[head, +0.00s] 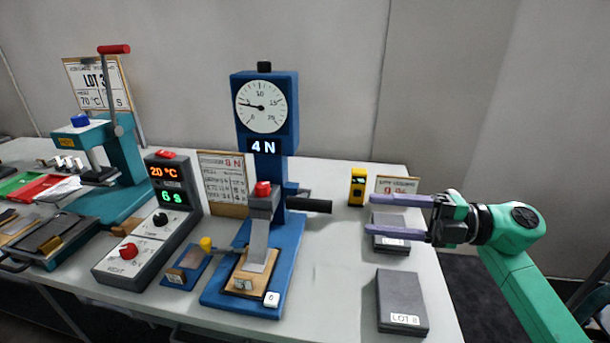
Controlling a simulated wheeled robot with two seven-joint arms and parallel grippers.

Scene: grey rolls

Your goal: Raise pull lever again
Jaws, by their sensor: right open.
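The blue pull tester (292,230) stands mid-table with a round dial and a display reading 4 N. Its black pull lever (310,205) sticks out to the right, about level. A red-topped grey clamp (262,200) on the tester holds a pale strip (258,246) that runs down to a small board at the base. My right gripper (370,215) is open, its two purple fingers pointing left toward the lever. A clear gap separates the fingertips from the lever's end, and nothing shows between them. My left gripper is out of view.
A teal press (125,160) with a raised red-tipped handle and a grey control box (150,225) stand left of the tester. A yellow device (357,187) is behind the gripper. A dark LOT 8 block (402,300) lies at front right. Bare table lies right of the tester.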

